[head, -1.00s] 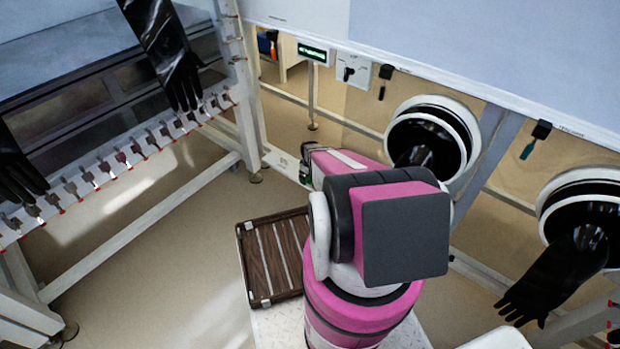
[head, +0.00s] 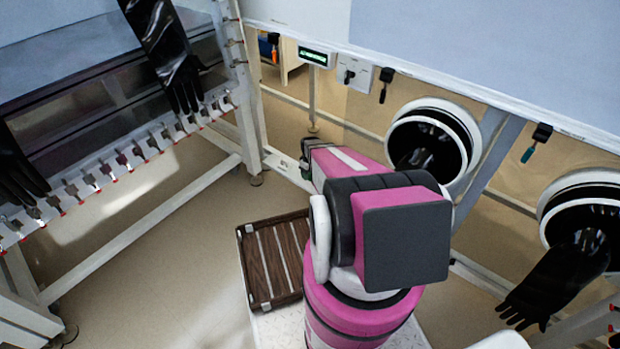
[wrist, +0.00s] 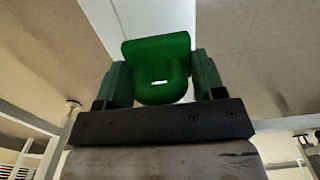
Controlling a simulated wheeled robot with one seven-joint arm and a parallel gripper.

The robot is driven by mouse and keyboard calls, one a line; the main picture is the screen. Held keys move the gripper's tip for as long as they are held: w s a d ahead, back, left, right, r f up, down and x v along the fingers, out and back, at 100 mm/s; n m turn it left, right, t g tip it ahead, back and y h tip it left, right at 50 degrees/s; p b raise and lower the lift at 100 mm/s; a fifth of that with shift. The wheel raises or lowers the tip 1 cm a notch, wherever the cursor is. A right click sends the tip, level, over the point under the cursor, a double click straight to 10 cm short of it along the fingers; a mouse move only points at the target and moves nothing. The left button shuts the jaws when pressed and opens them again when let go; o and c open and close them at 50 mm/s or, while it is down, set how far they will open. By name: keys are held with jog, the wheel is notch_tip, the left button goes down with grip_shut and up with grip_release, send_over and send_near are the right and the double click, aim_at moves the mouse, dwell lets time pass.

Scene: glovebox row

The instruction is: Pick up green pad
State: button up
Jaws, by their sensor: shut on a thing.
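The green pad (wrist: 158,62) shows in the wrist view as a rounded green piece with a small slot and a wider flange at its far end. My gripper (wrist: 161,84) has a finger on each side of it and is shut on it. The pad is held clear of the surfaces around it. In the head view my gripper (head: 307,165) is only partly visible beyond my pink arm, and I cannot make out the pad there.
A brown slatted tray (head: 272,262) lies left of my arm. Black gloves (head: 560,280) hang from round ports at right. A white frame with a rail of clips (head: 130,155) stands at left. Open floor (head: 170,280) lies between.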

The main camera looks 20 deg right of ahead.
jog(key=w+a+r, duration=0.1)
jog(key=a+r, duration=0.5)
jog(key=a, duration=0.5)
jog(key=shift+w+a+r, duration=0.2)
jog(key=shift+r, duration=0.05)
jog(key=shift+o, duration=0.7)
jog(key=shift+r, duration=0.1)
jog(key=s+r+m, duration=0.2)
jog(key=s+r, duration=0.1)
jog(key=r, duration=1.3)
jog(key=s+a+r+m, duration=0.1)
jog(key=s+r, duration=0.3)
jog(key=r, duration=1.3)
jog(key=s+r+m, duration=0.3)
jog(key=r, duration=1.3)
jog(key=shift+s+a+r+m, duration=0.2)
jog(key=shift+a+m, duration=0.1)
